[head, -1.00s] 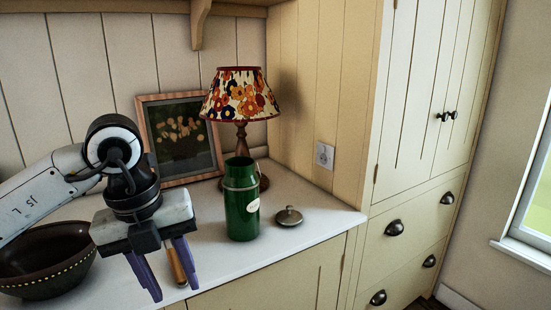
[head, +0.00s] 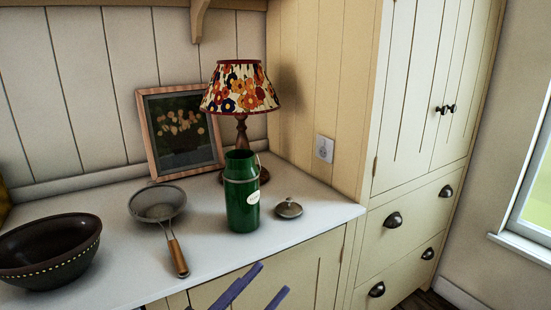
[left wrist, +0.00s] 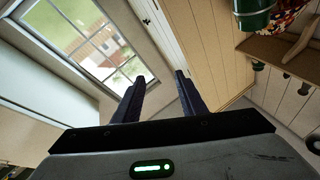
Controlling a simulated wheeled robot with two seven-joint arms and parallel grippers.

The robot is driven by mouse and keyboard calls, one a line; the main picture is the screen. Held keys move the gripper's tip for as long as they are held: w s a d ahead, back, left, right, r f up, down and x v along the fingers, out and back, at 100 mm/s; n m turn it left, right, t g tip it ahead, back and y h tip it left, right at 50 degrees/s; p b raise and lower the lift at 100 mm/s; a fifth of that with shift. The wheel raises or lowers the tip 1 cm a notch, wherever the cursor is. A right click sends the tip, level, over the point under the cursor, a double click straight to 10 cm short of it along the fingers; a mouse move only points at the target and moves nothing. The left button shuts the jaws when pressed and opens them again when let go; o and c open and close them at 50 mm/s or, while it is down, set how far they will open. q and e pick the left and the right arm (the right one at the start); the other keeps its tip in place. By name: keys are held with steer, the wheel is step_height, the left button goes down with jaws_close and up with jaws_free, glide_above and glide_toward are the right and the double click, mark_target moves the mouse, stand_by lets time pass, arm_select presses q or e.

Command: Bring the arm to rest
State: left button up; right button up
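My left gripper (head: 275,277) shows at the bottom edge of the head view as two purple fingers, in front of the counter's edge and cupboard front. In the left wrist view the two dark fingers (left wrist: 160,76) stand apart with nothing between them, so it is open and empty. The rest of my left arm is outside the head view. My right gripper is in neither view.
On the counter (head: 110,265) stand a dark bowl (head: 50,255), a sieve (head: 158,203), an open green canister (head: 242,205), its apparent lid (head: 289,208), a lamp (head: 240,90) and a framed picture (head: 180,130). A tall cupboard (head: 420,110) stands right.

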arm_select(q)
steer(key=a+f+n+t+y, duration=0.1)
steer(key=a+f+n+y, duration=0.25)
steer(key=f, duration=0.25)
steer(key=a+f+n+y, duration=0.3)
steer(key=f+y, duration=0.1)
steer(key=f, duration=0.3)
steer(key=s+a+f+n+g+y, duration=0.2)
steer(key=s+a+f+g, duration=0.1)
steer(key=s+f, duration=0.6)
steer(key=s+a+f+n+g+y, duration=0.3)
steer(key=s+f, duration=0.6)
steer(key=f, duration=0.3)
steer(key=shift+a+f+g+y, duration=0.3)
steer(key=shift+a+g+y, duration=0.05)
steer(key=shift+a+g, duration=0.5)
